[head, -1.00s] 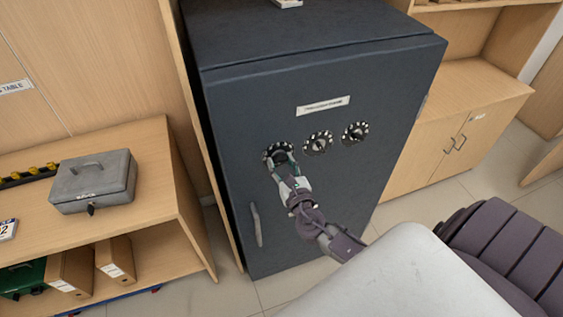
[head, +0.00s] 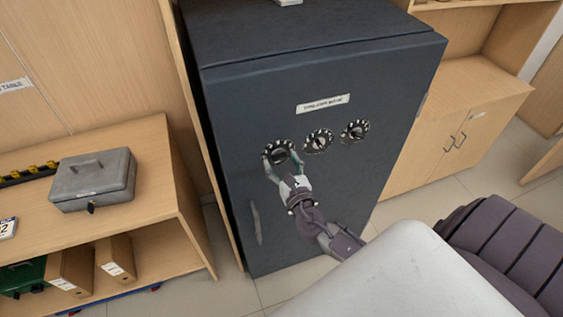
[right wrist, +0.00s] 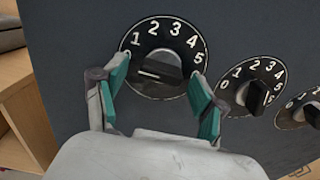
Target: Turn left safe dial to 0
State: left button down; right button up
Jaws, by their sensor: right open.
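The left safe dial (head: 280,151) is a round black dial with white numbers on the dark safe door. In the right wrist view the left dial (right wrist: 174,27) shows 1 to 5; its lower left edge, below the 1, is behind a finger. Its dark knob (right wrist: 166,62) has a short white line on the left part, running roughly sideways. My right gripper (head: 285,166) is open at this dial. In the right wrist view its teal fingers (right wrist: 159,89) are spread on either side of the knob, apart from it. My left gripper is out of view.
The middle dial (head: 318,142) and right dial (head: 356,131) sit close to the right of the left dial. The safe handle (head: 256,222) is below left. A grey cash box (head: 92,184) stands on the wooden shelf at left.

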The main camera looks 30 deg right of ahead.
jog(key=v, duration=1.2)
